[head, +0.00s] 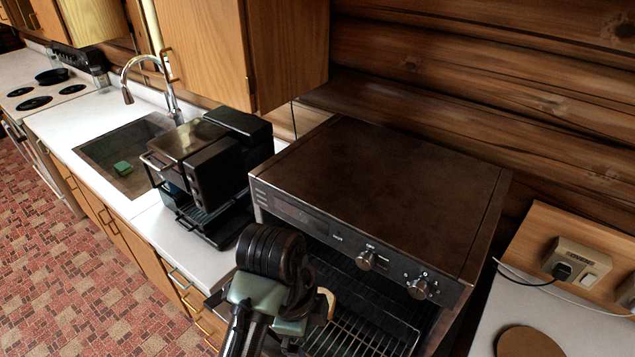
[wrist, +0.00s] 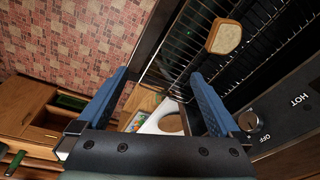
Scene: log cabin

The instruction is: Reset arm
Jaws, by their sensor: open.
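My gripper (wrist: 160,76) is open, its two blue fingers spread wide in the wrist view with nothing between them. It is at the front of the toaster oven (head: 400,190), whose front is open onto a wire rack (head: 350,335). A slice of bread (wrist: 225,37) lies on the rack, beyond the right finger and apart from it. In the head view the bread's edge (head: 326,302) shows beside my arm. My dark wrist and arm hide the gripper's fingers and part of the oven opening there.
A black coffee machine (head: 205,175) stands left of the oven, beside the sink (head: 125,155) with a green sponge (head: 123,168). A wooden cabinet (head: 215,50) hangs above. A round brown board (head: 528,342) and a wall outlet (head: 575,262) are at right. The tiled floor (head: 60,250) is clear.

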